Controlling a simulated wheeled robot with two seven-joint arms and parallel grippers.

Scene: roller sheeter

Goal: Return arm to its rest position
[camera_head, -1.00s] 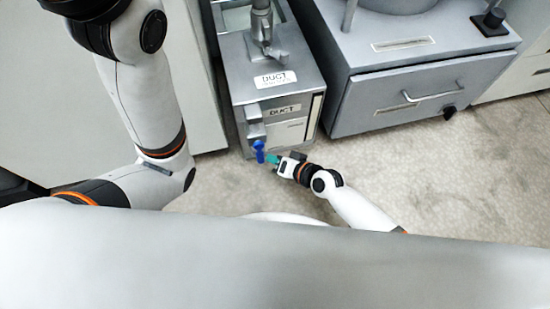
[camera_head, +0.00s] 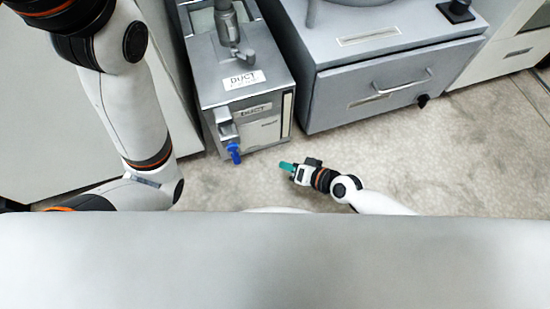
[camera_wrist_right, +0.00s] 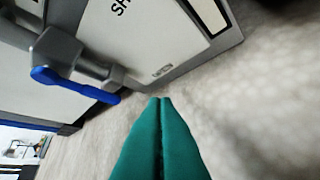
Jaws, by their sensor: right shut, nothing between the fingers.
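My right gripper (camera_head: 287,166) has green fingers and is low over the floor, to the right of the DUCT machine's blue handle (camera_head: 234,153). In the right wrist view its green fingers (camera_wrist_right: 162,103) are pressed together with nothing between them. The blue handle also shows there (camera_wrist_right: 75,85), to the left of the fingertips and apart from them. My left arm comes down the left side of the head view; its gripper is out of view.
The grey DUCT machine (camera_head: 220,88) stands ahead of the right gripper. A grey cabinet with a drawer (camera_head: 385,90) stands to its right. The floor (camera_head: 440,165) around the right arm is clear. A broad pale surface (camera_head: 280,255) fills the bottom of the head view.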

